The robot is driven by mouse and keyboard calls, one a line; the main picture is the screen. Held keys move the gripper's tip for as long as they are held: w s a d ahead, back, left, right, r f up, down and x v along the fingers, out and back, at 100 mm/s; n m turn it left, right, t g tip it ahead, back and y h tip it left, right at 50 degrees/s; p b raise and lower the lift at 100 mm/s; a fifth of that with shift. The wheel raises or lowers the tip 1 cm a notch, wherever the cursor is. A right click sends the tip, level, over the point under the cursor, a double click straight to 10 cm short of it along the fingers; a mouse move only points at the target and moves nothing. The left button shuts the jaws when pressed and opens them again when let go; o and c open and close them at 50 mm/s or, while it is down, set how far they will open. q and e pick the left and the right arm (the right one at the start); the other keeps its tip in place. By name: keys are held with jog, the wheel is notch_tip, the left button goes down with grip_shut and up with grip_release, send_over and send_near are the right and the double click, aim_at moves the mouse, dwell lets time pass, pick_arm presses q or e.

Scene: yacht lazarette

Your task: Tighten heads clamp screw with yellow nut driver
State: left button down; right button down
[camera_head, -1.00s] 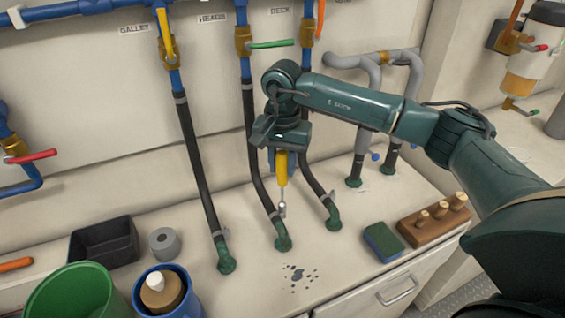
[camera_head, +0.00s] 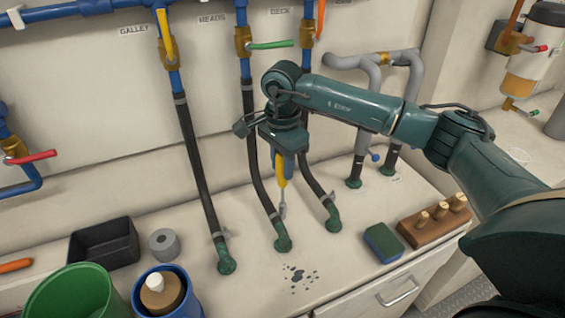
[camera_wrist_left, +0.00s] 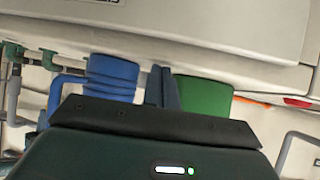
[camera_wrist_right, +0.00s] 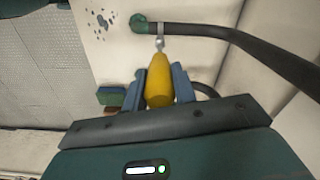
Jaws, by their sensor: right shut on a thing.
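The yellow nut driver (camera_head: 281,172) hangs tip-down in my right gripper (camera_head: 286,166), with its metal shaft toward the counter. The heads hose (camera_head: 258,175) is the middle black hose, under the HEADS label (camera_head: 212,18). Its lower clamp (camera_head: 274,215) sits just above a green fitting, and the driver's tip is beside it. In the right wrist view the yellow handle (camera_wrist_right: 159,82) is between the blue fingers, and its far end meets a clamp (camera_wrist_right: 159,42) on a black hose. Exact screw contact is too small to tell. My left gripper (camera_wrist_left: 161,86) has its fingers together, with nothing visible between them.
The galley hose (camera_head: 197,165) stands left and the deck hose (camera_head: 313,180) close on the right. A black bin (camera_head: 105,243), grey roll (camera_head: 164,244), green bucket (camera_head: 70,295) and blue container (camera_head: 180,300) are left. A sponge (camera_head: 384,243) and wooden plug block (camera_head: 432,226) are right.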

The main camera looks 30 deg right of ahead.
pick_arm(q)
jog(key=shift+f, duration=0.1)
pick_arm(e)
jog(key=m, duration=0.7)
pick_arm(q)
jog(key=shift+p, duration=0.3)
pick_arm(e)
jog(key=shift+r, duration=0.1)
pick_arm(q)
jog(key=shift+r+p, duration=0.5)
jog(key=shift+p, duration=0.1)
pick_arm(e)
jog(key=shift+r, duration=1.05)
pick_arm(q)
jog(key=shift+d+r+p, duration=0.2)
jog(key=shift+p, duration=0.2)
pick_arm(e)
jog(key=shift+r, duration=0.65)
pick_arm(q)
jog(key=shift+r+p, duration=0.4)
pick_arm(e)
jog(key=shift+r, duration=0.6)
pick_arm(q)
jog(key=shift+r, duration=0.15)
pick_arm(e)
jog(key=shift+r, duration=0.1)
pick_arm(q)
jog(key=shift+a, duration=0.15)
jog(key=shift+a, duration=0.1)
